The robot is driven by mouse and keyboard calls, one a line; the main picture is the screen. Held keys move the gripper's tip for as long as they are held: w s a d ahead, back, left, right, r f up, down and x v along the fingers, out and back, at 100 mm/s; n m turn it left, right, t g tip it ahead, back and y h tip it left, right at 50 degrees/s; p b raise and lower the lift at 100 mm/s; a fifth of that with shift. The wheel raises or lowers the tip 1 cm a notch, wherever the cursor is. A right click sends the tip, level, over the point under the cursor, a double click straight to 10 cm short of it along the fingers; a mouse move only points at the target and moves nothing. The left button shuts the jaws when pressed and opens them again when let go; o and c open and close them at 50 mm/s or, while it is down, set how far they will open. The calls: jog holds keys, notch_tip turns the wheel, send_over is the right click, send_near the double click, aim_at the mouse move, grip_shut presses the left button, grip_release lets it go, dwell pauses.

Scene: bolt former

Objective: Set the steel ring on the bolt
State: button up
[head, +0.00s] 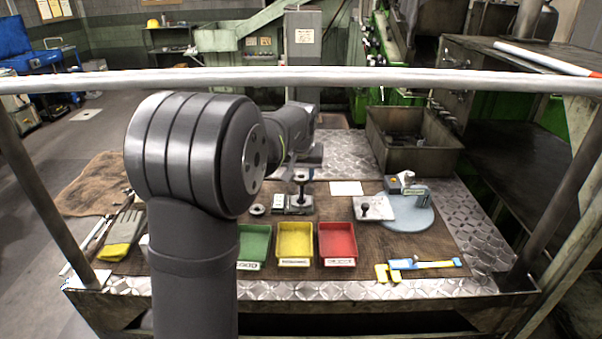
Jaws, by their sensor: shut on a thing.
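A small grey steel ring (257,209) lies flat on the brown mat, left of a metal block (281,207). A dark bolt (300,190) stands upright at this block, its wide top just under my wrist. A second dark bolt (365,204) stands on a pale plate farther right. My gripper (301,174) is at the far end of my arm, close over the first bolt. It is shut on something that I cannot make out. My wrist mostly hides the fingers, and I cannot tell whether they touch the bolt's top.
Green (254,243), yellow (295,241) and red (337,240) trays stand in front. A metal bin (411,150) stands behind. Gloves (122,238) lie left. A rail (400,79) crosses the view.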

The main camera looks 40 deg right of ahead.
jog(key=shift+f, duration=0.45)
dwell(0.8)
jog(key=o, duration=1.1)
jog(key=shift+o, duration=0.2)
jog(key=shift+r, duration=3)
jog(key=shift+f, duration=0.15)
notch_tip(320, 180, down, 6)
jog(key=shift+r, duration=0.25)
